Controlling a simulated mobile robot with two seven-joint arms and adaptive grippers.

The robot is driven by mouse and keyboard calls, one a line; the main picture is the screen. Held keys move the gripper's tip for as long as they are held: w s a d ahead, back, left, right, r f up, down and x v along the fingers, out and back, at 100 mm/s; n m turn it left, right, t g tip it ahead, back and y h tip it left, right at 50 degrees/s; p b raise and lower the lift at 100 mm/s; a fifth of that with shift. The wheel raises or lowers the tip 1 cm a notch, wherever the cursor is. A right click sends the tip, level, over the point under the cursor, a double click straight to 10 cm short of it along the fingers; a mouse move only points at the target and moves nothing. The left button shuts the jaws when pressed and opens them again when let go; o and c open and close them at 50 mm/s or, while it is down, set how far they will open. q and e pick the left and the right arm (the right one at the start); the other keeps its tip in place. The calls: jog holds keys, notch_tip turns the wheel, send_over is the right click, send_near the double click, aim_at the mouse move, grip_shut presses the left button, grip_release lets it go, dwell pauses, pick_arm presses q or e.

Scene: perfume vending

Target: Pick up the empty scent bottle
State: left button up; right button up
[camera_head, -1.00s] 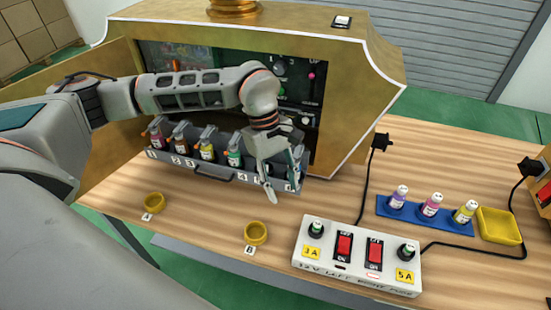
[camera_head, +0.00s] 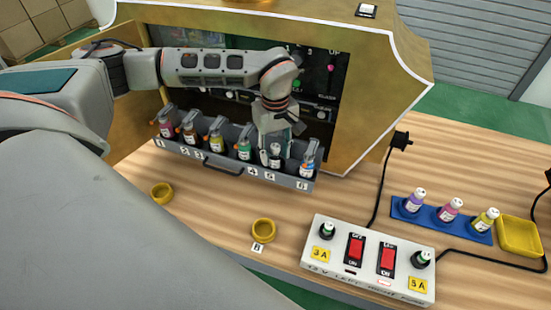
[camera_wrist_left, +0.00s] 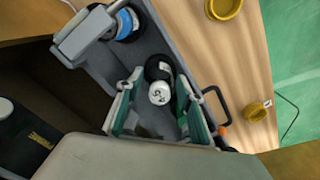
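A dark bottle with a white top (camera_head: 275,156) stands in the grey bottle rack (camera_head: 235,171), near the labels 4 and 5. In the left wrist view the bottle (camera_wrist_left: 159,90) shows end-on between the two fingers. My left gripper (camera_head: 272,146) reaches down over it from above. Its green-sided fingers also show in the left wrist view (camera_wrist_left: 160,82), apart on both sides of the bottle, with narrow gaps seemingly left. The bottle's lower part is hidden. My right gripper is not in view.
The rack handle (camera_head: 222,172) sticks out in front. Yellow cups (camera_head: 263,230), a white switch box (camera_head: 368,262) and a blue bottle tray (camera_head: 436,218) stand on the table.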

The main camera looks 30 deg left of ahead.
pick_arm(q)
jog(key=shift+f, duration=0.7)
jog(key=c, duration=0.9)
